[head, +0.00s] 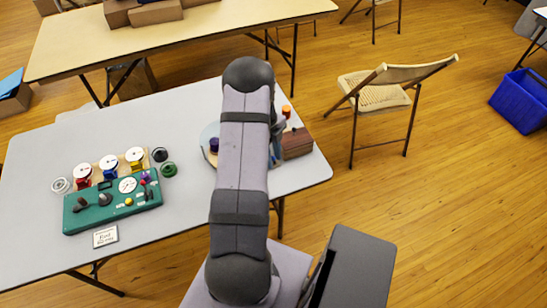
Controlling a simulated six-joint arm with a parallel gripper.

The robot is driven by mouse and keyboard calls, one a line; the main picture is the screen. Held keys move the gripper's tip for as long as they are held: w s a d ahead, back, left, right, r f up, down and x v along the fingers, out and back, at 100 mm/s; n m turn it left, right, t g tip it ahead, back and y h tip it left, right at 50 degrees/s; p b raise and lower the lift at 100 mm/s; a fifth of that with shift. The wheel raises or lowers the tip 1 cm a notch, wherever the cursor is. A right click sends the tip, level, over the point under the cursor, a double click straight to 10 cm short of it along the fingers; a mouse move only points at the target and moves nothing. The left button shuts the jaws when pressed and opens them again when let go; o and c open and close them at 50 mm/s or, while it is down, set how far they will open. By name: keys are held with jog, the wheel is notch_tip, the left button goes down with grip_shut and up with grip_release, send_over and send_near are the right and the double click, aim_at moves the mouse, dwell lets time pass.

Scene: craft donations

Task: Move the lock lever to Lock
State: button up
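A green control box (112,203) lies on the left part of the grey table. Its top has a dark lever or knob (82,203) at the left, a white round dial (127,185), a yellow knob (128,202) and a red and purple piece at the right. The labels are too small to read, so I cannot tell which control is the lock lever or how it is set. My arm reaches over the table to the right of the box, well apart from it. My gripper is mostly hidden behind the arm; its fingers cannot be made out.
Several thread spools (109,162) stand behind the box, with dark round pieces (168,169) beside them. A small card (105,236) is in front. A brown box (297,143) and a purple spool (213,145) flank my arm. The tabletop between box and arm is clear.

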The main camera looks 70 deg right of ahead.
jog(key=shift+c, duration=0.6)
jog(key=c, duration=0.6)
jog(key=shift+o, duration=0.2)
jog(key=shift+w+d+r, duration=0.3)
jog(key=shift+w+d, duration=0.3)
jog(key=shift+d, duration=0.05)
